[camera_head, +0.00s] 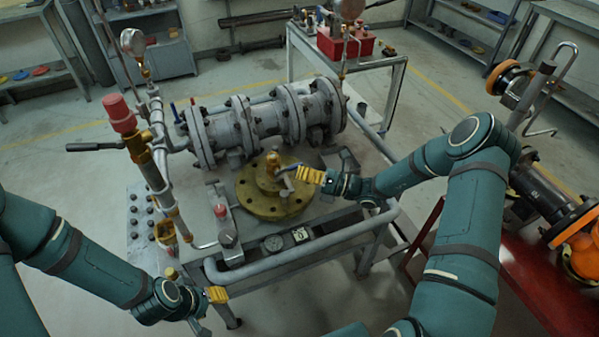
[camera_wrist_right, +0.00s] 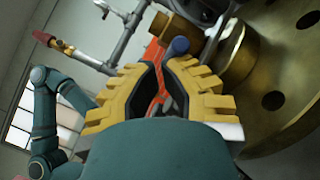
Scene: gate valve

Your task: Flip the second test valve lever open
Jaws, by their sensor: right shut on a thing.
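A brass flange (camera_head: 275,190) with a small valve on top sits on the bench, in front of the grey pipe assembly. A blue-ended lever (camera_head: 281,169) stands at this valve. My right gripper (camera_head: 298,173) reaches it from the right and is shut on the lever, whose exact contact is partly hidden by the fingers. The right wrist view shows the yellow finger pads (camera_wrist_right: 162,72) around the blue end (camera_wrist_right: 180,46), with the flange (camera_wrist_right: 275,75) on the right. My left gripper (camera_head: 222,295) is low, apart from the bench's front left; its finger opening is unclear.
The grey flanged pipe (camera_head: 262,118) lies behind the brass flange. A red-capped upright valve (camera_head: 122,115) and a dark lever (camera_head: 93,147) stand left. A red box (camera_head: 345,43) sits behind.

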